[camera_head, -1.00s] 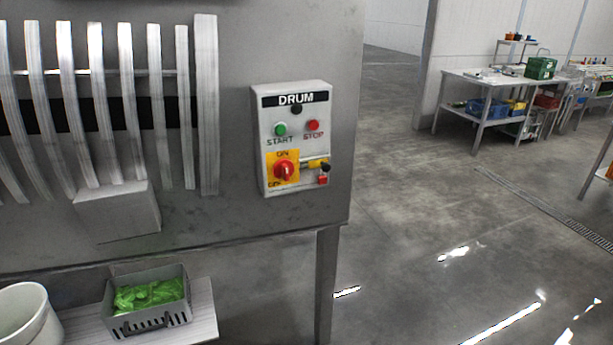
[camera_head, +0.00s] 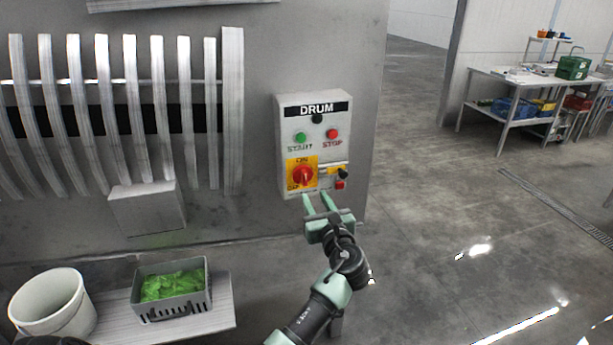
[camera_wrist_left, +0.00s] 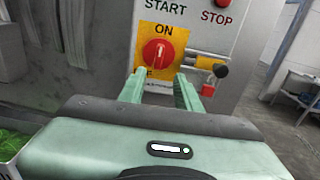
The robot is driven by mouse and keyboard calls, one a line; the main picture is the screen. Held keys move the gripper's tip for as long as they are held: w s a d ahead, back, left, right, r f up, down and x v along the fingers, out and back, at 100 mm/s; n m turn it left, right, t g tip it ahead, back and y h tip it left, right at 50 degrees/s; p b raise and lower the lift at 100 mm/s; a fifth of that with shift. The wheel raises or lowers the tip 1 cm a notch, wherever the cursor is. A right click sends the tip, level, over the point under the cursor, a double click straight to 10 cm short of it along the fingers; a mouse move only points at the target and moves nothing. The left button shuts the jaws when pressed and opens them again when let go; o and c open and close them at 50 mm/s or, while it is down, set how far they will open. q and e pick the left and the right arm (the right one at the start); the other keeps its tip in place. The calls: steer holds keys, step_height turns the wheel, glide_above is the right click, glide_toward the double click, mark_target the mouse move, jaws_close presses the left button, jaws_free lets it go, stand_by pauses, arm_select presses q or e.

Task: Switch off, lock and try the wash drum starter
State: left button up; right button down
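The drum starter box (camera_head: 287,128) is a light grey panel labelled DRUM on the machine's metal side. It has a green START button (camera_head: 300,138), a red STOP button (camera_head: 332,134) and a red rotary switch (camera_head: 303,175) on a yellow plate marked ON and OFF. The switch also shows in the left wrist view (camera_wrist_left: 156,53). Right of it are a yellow and dark item (camera_head: 340,172) and a small red block (camera_head: 340,185), which may be lock parts. My left gripper (camera_head: 316,197) is open and empty, just below the switch, fingers pointing at it. My right gripper is not in view.
Grey metal bars (camera_head: 130,110) and a grey block (camera_head: 147,207) are on the machine left of the box. Below, a shelf (camera_head: 222,305) holds a white bucket (camera_head: 52,303) and a grey crate (camera_head: 172,300) of greens. The floor at right is open, with a worktable (camera_head: 490,75) behind.

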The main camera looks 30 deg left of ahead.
mark_target(306, 179)
arm_select(q)
steer(key=x, duration=0.2)
steer(key=r+p+x, duration=0.1)
steer(key=x, duration=0.3)
steer(key=shift+w+a+r+p, duration=0.1)
steer(key=shift+a+r+p, duration=0.15)
steer(key=shift+a+p, duration=0.15)
steer(key=shift+w+a, duration=0.45)
steer(key=shift+f, duration=0.1)
jaws_close()
